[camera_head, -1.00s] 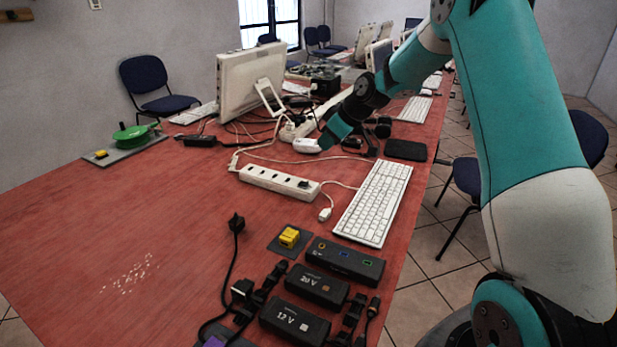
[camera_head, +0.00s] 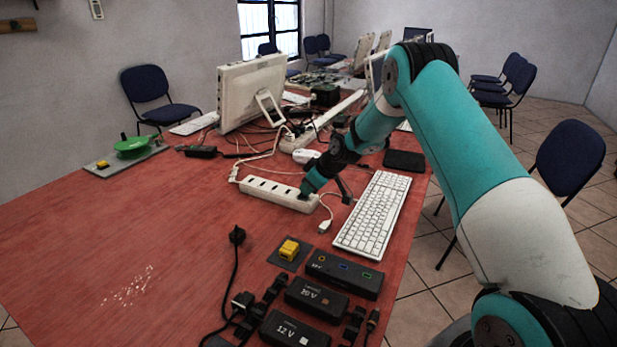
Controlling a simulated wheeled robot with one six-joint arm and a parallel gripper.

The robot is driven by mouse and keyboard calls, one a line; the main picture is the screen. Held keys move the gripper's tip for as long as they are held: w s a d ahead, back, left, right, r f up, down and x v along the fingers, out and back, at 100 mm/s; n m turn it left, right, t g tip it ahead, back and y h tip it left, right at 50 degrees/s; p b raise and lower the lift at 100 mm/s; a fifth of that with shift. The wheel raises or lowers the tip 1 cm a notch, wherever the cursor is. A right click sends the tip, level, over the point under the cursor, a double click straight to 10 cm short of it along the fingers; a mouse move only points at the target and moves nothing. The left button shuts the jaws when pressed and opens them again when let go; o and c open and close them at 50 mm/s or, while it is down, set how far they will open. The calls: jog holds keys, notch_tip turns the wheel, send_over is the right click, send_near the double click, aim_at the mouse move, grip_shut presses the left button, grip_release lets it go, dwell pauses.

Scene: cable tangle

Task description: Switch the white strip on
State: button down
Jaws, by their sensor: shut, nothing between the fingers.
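The white strip (camera_head: 270,190) lies on the red table, left of the white keyboard, with a row of dark sockets along its top. My gripper (camera_head: 305,192) points down at the strip's right end, its fingers shut and empty. The tip appears at or just above the strip's top; I cannot tell whether it touches. My gripper hides the small dark spot at that end, so the switch and its state cannot be seen.
A white keyboard (camera_head: 371,215) lies right of the strip, with a white plug (camera_head: 325,226) between them. Black boxes (camera_head: 318,296) and a yellow button (camera_head: 289,249) sit in front. A monitor (camera_head: 252,95) and cables stand behind.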

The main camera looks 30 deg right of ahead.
jog(key=shift+f, duration=0.25)
jog(key=shift+s+f+b, duration=0.1)
jog(key=shift+f+b, duration=0.25)
jog(key=shift+b, duration=0.2)
jog(key=shift+s+d+r, duration=0.1)
jog(key=shift+r, duration=0.1)
